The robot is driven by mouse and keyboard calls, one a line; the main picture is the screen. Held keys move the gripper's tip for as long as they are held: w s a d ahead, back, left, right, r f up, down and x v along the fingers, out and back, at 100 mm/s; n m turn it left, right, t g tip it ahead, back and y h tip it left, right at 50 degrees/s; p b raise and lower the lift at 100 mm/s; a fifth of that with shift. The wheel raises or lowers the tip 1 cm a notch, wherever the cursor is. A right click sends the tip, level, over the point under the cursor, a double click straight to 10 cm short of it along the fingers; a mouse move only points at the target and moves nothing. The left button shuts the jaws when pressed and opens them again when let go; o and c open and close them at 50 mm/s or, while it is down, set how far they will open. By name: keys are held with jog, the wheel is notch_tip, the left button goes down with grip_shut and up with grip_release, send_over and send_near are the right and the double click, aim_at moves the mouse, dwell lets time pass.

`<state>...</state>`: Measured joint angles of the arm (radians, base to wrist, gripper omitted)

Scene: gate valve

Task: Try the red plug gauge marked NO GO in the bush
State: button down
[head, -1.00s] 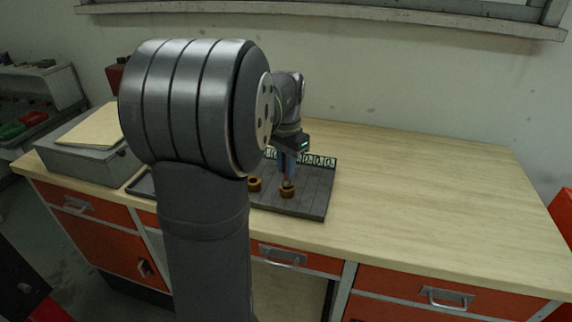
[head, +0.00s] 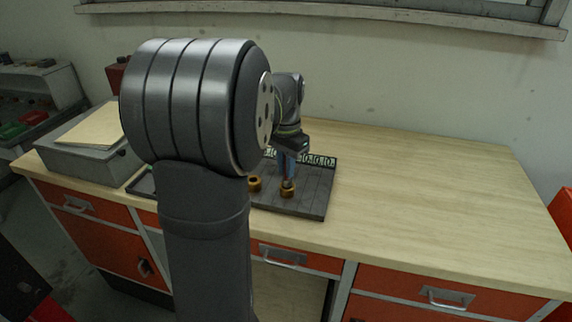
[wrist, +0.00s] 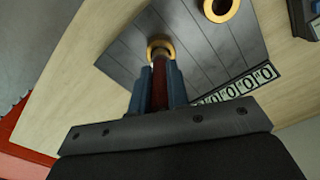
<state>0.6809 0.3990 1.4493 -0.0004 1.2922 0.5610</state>
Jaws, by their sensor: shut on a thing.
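My gripper (wrist: 160,84) has blue fingers and is shut on the red plug gauge (wrist: 159,88), which shows as a dark red handle between them. The gauge points away from the wrist, and its metal end is at the mouth of a brass bush (wrist: 160,44). How deep the end sits in the bore I cannot tell. In the head view my gripper (head: 287,177) is directly above the same bush (head: 288,191), which stands on a dark grey board (head: 313,204). The NO GO marking is not readable.
A second brass bush (wrist: 219,7) stands beside the first, also seen in the head view (head: 254,184). A strip of number labels (wrist: 236,88) runs along the board. A grey box (head: 85,160) is at the left. The bench's right side (head: 430,200) is clear.

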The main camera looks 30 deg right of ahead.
jog(key=shift+f, duration=1.1)
dwell(0.6)
jog(key=shift+r, duration=0.35)
dwell(0.6)
jog(key=shift+r, duration=1.15)
jog(key=shift+r, duration=0.3)
jog(key=shift+r, duration=2.4)
